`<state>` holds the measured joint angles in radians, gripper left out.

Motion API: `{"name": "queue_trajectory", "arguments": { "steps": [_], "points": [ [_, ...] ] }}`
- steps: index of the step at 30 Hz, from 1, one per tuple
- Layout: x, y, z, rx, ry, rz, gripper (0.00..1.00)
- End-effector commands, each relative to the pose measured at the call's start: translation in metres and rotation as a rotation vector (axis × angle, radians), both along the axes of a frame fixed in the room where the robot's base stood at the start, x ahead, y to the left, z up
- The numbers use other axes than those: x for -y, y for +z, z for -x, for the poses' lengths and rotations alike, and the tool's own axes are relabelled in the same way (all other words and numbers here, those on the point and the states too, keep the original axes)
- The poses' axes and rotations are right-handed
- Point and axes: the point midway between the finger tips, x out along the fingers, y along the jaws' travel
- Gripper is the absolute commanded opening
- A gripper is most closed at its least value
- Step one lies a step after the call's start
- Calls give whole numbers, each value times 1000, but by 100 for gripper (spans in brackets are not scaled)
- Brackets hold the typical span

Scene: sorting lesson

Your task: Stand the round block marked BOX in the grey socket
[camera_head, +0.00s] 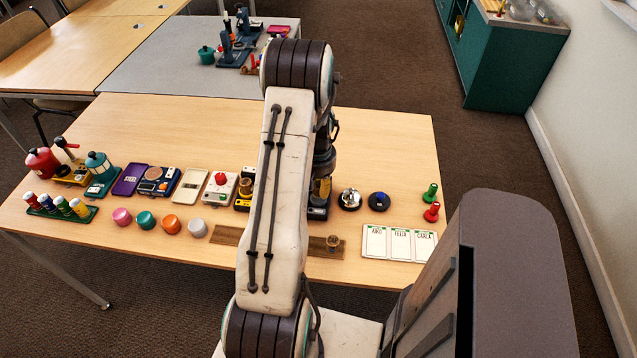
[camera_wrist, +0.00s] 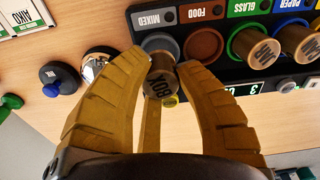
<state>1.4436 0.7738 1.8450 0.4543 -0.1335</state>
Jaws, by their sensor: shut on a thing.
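The round block marked BOX (camera_wrist: 159,88) is brown with a dark lettered end facing the wrist camera. My gripper (camera_wrist: 165,69) is shut on it, with yellow fingers on both sides. The grey socket (camera_wrist: 158,41), labelled MIXED, is in a dark tray (camera_wrist: 230,75) just beyond the block in the wrist view. The block overlaps the socket's near edge in the picture; I cannot tell whether it touches or sits in it. In the head view my arm hides most of the tray and the gripper.
Beside the grey socket are an empty brown FOOD socket (camera_wrist: 205,43) and a green GLASS socket holding a round block (camera_wrist: 255,47). Another block (camera_wrist: 298,42) stands in the blue socket. A bell (camera_head: 349,199), a blue-topped stamp (camera_head: 379,201) and name cards (camera_head: 398,243) lie to the right.

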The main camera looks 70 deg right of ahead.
Motion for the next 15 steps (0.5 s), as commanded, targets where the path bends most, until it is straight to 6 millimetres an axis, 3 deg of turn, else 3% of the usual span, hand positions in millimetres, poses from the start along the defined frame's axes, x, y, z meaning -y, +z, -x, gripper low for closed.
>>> {"name": "queue_trajectory", "arguments": {
  "steps": [5,15],
  "points": [
    [0,-12,0,0,0,-1,12],
    [0,-13,0,0,0,0,12]
  ]
}}
